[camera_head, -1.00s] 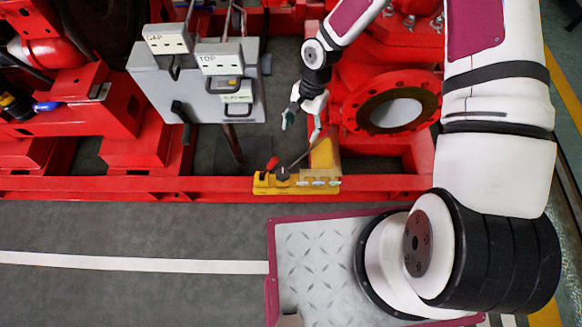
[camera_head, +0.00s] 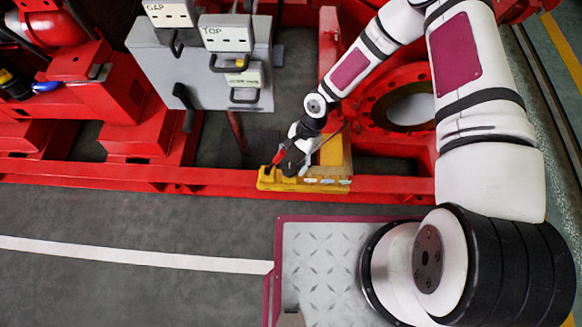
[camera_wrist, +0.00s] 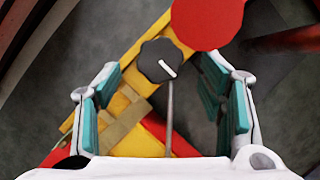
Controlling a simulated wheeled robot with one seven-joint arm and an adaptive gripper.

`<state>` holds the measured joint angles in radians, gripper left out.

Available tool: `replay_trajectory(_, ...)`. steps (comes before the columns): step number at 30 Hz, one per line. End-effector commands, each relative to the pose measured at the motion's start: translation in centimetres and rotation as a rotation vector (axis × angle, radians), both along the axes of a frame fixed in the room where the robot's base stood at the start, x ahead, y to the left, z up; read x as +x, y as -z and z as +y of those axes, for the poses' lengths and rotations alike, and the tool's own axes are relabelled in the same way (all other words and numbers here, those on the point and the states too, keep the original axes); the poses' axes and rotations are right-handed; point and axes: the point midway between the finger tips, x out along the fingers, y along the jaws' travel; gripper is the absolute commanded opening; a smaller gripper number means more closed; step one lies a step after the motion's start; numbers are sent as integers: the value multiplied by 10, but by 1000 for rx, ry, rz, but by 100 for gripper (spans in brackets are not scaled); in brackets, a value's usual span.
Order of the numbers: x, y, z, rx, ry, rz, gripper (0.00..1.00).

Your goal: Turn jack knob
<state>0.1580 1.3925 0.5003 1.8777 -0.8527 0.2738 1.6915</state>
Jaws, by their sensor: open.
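The jack knob (camera_wrist: 162,61) is a dark, lobed knob with a white mark, on the yellow jack (camera_wrist: 122,103). In the wrist view it lies between and just beyond my open fingers (camera_wrist: 165,97), with a gap on both sides. A thin grey rod runs from it toward my palm. A round red part (camera_wrist: 208,22) sits just beyond the knob. In the head view my gripper (camera_head: 292,158) is over the yellow jack (camera_head: 320,186), which lies on the red frame.
A grey box with labelled breakers (camera_head: 225,75) stands left of my arm. A red flange (camera_head: 400,107) is close to its right. The red base rail (camera_head: 130,175) runs along the front. Open grey floor (camera_head: 130,225) lies in front of it.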

Motion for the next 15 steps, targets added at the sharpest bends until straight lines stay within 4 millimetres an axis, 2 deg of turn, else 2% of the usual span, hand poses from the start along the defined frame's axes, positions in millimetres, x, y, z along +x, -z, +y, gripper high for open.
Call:
replay_trajectory(1, -3, 9, 3, -1, -1, 2, 63)
replay_trajectory(6, -7, 25, 7, -1, -1, 0, 63)
replay_trajectory(15, -8, 31, 9, -1, 1, 0, 63)
